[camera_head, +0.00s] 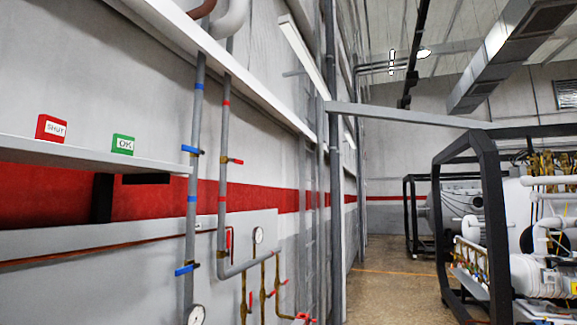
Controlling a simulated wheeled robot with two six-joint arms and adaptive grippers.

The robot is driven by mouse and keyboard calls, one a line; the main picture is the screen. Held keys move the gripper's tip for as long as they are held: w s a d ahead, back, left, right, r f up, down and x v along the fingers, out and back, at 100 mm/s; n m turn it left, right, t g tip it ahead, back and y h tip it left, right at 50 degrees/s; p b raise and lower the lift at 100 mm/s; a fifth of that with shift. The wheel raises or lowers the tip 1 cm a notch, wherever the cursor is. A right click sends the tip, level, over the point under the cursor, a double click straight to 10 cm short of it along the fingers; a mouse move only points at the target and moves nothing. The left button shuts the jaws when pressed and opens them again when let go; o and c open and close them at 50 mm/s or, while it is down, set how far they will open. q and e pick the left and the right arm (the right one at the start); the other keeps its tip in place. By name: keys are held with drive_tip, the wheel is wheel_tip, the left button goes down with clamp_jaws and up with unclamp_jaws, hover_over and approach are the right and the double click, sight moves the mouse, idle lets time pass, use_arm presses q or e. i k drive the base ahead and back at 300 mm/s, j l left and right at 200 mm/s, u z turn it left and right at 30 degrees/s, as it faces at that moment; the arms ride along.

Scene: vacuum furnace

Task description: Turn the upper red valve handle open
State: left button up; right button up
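The upper red valve handle (236,161) is in the head view, left of the middle, on a vertical grey pipe (225,125). It sticks out to the right, across the line of the pipe. A lower red handle (229,240) on the same pipe run points along the vertical. Neither of my grippers is in view, so their state and distance from the handle do not show.
Blue handles (191,150) (186,269) sit on the neighbouring pipe. A shelf (80,152) holds a red SHUT block (51,128) and a green OK block (123,145). A black-framed machine (470,215) stands right. Open floor (395,285) lies between.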

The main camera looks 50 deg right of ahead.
sight(240, 161)
drive_tip(key=z, duration=1.2)
drive_tip(key=i+l+u, duration=0.1)
drive_tip(key=i+l, duration=1)
drive_tip(key=i+l+u, duration=0.1)
drive_tip(key=i+l, duration=0.95)
drive_tip(key=l, duration=0.15)
drive_tip(key=i, duration=0.15)
